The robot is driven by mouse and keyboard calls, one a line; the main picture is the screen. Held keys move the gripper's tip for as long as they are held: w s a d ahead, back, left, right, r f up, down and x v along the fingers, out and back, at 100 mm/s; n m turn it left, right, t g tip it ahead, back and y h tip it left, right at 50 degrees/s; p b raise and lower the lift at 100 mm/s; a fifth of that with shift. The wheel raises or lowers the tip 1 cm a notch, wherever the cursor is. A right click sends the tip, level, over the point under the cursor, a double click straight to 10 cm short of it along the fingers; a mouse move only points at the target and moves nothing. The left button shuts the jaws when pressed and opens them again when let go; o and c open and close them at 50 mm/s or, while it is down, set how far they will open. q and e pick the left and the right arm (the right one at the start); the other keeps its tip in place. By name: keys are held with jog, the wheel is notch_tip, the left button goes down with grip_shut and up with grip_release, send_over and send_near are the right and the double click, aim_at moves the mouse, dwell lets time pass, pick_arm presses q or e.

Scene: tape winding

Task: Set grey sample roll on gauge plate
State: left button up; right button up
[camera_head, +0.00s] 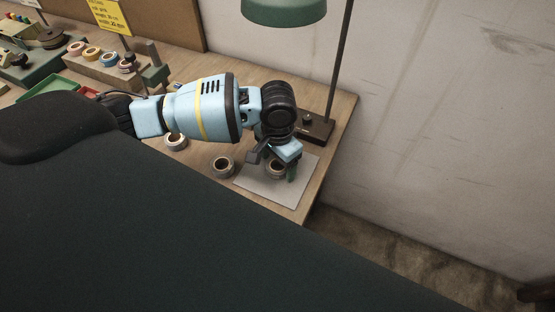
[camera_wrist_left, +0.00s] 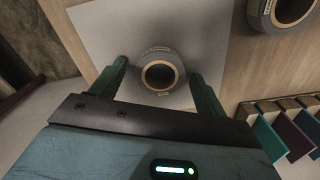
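A grey roll with a tan core (camera_head: 275,170) is at the light grey plate (camera_head: 298,190) near the table's right corner. It also shows in the left wrist view (camera_wrist_left: 140,66), over the plate (camera_wrist_left: 100,28). My left gripper (camera_head: 284,166) is above the plate, pointing down. In the left wrist view the two green fingers (camera_wrist_left: 158,72) stand on either side of the roll, with a small gap visible on each side. They look open. Whether the roll's underside touches the plate is hidden. My right gripper is not in view.
Two more rolls stand left of the plate, one close by (camera_head: 223,167) and one farther (camera_head: 176,142). A green lamp (camera_head: 284,10) on a dark base (camera_head: 316,128) stands behind. A roll rack (camera_head: 104,68) is at the back left. Coloured swatches (camera_wrist_left: 268,138) show in the left wrist view.

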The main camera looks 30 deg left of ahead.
pick_arm(q)
jog(key=shift+r, duration=0.15)
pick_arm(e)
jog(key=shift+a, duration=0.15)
pick_arm(q)
notch_tip(320, 180, up, 12)
jog(key=p, duration=0.1)
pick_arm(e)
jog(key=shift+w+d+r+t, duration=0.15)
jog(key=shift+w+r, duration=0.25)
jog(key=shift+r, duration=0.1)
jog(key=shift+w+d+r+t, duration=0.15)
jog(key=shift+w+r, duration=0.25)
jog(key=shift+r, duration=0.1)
